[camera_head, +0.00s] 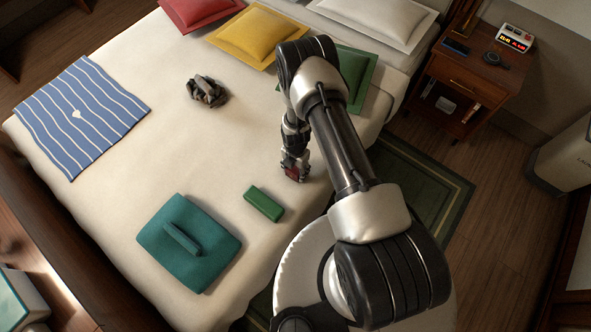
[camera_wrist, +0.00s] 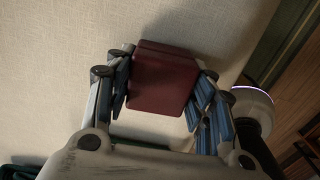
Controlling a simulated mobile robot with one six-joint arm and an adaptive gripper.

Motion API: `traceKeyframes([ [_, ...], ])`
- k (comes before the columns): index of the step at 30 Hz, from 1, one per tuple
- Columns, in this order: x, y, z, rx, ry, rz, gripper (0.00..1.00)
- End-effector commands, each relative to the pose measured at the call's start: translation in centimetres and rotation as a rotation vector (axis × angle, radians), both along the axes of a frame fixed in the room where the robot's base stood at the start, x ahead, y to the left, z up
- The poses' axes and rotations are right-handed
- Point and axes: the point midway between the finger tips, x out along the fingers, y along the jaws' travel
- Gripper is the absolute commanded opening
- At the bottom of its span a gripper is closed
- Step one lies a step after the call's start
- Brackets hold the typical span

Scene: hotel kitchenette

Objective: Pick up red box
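The red box (camera_wrist: 163,80) is a dark red block between the two fingers of my gripper (camera_wrist: 163,92) in the wrist view. The fingers lie against its left and right sides, and I see no clear gap. In the head view, my gripper (camera_head: 294,172) points down at the right part of the bed. A small piece of the red box (camera_head: 292,172) shows there; the rest is hidden by the gripper. I cannot tell whether the box touches the bed.
On the bed (camera_head: 200,130) lie a green box (camera_head: 264,204), a teal folded cloth (camera_head: 189,243), a dark crumpled thing (camera_head: 207,91), a blue striped cloth (camera_head: 82,116) and several pillows. A nightstand (camera_head: 468,80) stands at the right.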

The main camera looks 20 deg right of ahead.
Motion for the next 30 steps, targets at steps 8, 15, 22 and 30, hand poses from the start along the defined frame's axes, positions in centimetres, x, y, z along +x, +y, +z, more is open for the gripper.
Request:
traceKeyframes([
  [8,0.0,0.0,0.0,0.000,0.000,0.000,0.28],
  [15,0.0,0.0,0.0,0.000,0.000,0.000,0.22],
  [22,0.0,0.0,0.7,0.000,0.000,0.000,0.22],
  [30,0.1,0.0,5.0,0.000,-0.001,0.000,0.22],
])
